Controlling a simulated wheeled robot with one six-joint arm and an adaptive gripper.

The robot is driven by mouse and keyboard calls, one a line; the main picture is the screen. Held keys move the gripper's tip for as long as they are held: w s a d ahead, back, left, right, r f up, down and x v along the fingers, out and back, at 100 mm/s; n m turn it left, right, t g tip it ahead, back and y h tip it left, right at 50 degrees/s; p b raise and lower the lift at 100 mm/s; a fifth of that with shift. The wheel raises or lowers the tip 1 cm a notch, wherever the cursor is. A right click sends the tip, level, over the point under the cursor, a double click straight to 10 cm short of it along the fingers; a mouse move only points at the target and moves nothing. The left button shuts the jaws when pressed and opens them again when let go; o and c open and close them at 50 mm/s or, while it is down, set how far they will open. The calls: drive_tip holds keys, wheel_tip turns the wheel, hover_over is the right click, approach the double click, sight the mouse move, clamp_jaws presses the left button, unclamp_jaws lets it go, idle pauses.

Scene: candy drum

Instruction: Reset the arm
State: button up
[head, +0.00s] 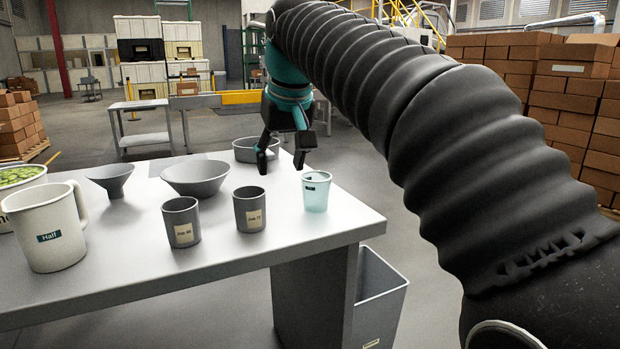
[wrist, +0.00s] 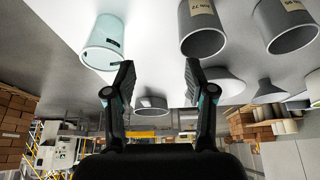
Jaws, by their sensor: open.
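My gripper (head: 281,161) hangs above the far right part of the grey table, its two fingers apart with nothing between them. The wrist view also shows the open fingers (wrist: 150,90). My arm, in a black ribbed sleeve, reaches in from the right of the head view. A pale teal translucent cup (head: 316,192) stands just right of the gripper near the table's right edge; it also shows in the wrist view (wrist: 100,42). Two grey labelled cups (head: 181,222) and (head: 249,209) stand to the left, nearer the front.
The table (head: 250,250) also bears a white jug (head: 45,230), a grey funnel (head: 110,179), a grey bowl (head: 196,178), a low grey pan (head: 252,150) and a tub of green pieces (head: 20,178). A grey bin (head: 378,300) stands by the table's right end. Boxes are stacked behind right.

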drive_tip(key=s+d+f+m+h, duration=0.1)
drive_tip(key=s+d+f+m, duration=0.1)
drive_tip(key=s+d+f, duration=0.8)
drive_tip(key=s+d+f+m+t, duration=0.1)
drive_tip(key=s+d+f+m, duration=0.1)
drive_tip(key=s+d+f, duration=0.8)
drive_tip(key=s+f, duration=0.3)
drive_tip(key=f, duration=0.3)
drive_tip(key=shift+d+h, duration=0.3)
drive_tip(key=shift+h, duration=0.1)
drive_tip(key=shift+s, duration=0.1)
